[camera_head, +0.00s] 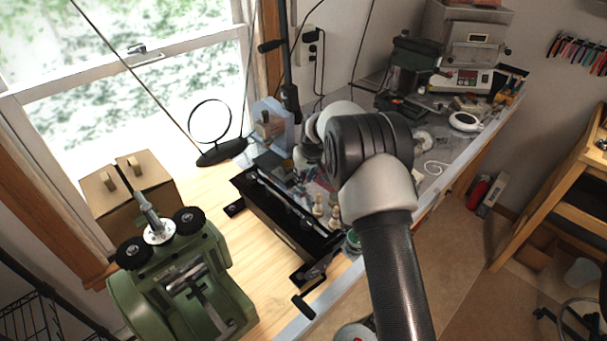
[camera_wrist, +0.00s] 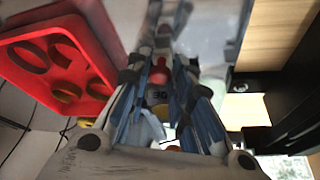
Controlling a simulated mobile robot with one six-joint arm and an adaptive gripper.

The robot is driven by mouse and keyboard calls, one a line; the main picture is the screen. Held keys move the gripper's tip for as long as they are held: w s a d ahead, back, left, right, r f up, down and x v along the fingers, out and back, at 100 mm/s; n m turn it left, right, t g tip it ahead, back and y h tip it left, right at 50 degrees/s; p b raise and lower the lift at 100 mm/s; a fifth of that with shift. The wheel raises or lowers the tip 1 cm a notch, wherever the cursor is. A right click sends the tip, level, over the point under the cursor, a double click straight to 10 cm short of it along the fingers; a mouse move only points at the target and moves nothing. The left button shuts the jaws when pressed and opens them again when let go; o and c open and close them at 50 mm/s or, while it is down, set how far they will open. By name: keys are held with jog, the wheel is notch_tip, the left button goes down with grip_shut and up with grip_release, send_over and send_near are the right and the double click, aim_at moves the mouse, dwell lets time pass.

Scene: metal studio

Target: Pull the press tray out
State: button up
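No part in view can be told for sure as the press tray. A long black metal machine (camera_head: 275,213) with a lever at its near end stands on the bench. A green machine with rollers and black knobs (camera_head: 188,290) is at the lower left. In the head view my arm hides my gripper. In the wrist view my gripper (camera_wrist: 162,70) has its two fingers apart, with no held thing seen between them. A red-capped bottle (camera_wrist: 158,76) shows in the gap, beyond the fingers. Black metal parts (camera_wrist: 290,110) fill the right of the wrist view.
A red holder with round holes (camera_wrist: 62,65) is at the left of the wrist view. Small bottles (camera_head: 326,212) stand beside the black machine. A round mirror (camera_head: 210,122), cardboard box (camera_head: 110,190) and electric furnace (camera_head: 465,45) stand farther back. Bare wood (camera_head: 262,268) lies between the two machines.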

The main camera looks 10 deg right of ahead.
jog(key=o, duration=0.4)
jog(key=shift+d+f, duration=0.1)
jog(key=shift+o, duration=0.2)
jog(key=v, duration=1.2)
